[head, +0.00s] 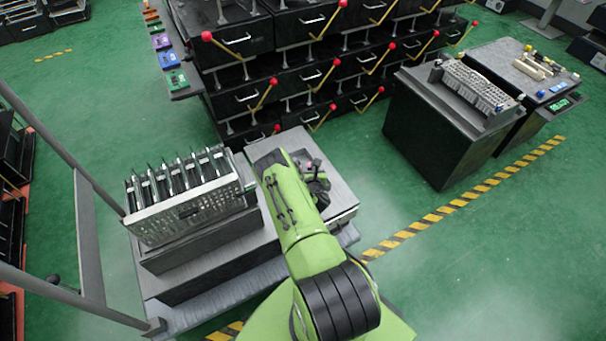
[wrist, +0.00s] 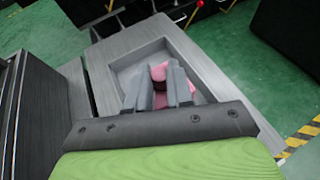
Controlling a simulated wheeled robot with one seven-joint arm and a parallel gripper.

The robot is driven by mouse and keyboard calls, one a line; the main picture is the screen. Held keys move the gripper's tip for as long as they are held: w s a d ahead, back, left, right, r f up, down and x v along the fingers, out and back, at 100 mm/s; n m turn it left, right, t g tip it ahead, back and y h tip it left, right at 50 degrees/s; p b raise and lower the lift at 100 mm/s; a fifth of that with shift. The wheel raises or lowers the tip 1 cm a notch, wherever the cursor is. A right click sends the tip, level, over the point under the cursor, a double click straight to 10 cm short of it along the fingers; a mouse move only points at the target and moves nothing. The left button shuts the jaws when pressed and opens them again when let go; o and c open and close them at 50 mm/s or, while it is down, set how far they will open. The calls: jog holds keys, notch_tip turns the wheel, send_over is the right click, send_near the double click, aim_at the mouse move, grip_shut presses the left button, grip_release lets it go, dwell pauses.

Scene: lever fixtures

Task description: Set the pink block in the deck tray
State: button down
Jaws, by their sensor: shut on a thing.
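The pink block (wrist: 158,72) is between the two fingers of my gripper (wrist: 160,78) in the wrist view, and the fingers hide much of it. My gripper is shut on it. Behind and around the fingers is the deck tray (wrist: 196,62), a shallow grey recess with a raised rim. The block appears over or inside the recess; I cannot tell whether it touches the floor. In the head view my gripper (head: 318,186) is above the grey deck, and my green arm hides most of the tray.
A rack with upright metal pieces (head: 185,200) stands left of my arm on the same deck. Drawer cabinets with red-knobbed levers (head: 290,80) stand beyond. A dark cabinet (head: 440,130) is at the right. Green floor lies open between.

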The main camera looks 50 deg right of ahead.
notch_tip(320, 180, down, 8)
jog(key=b, duration=0.3)
jog(key=shift+f, duration=0.1)
jog(key=c, duration=1)
grip_release()
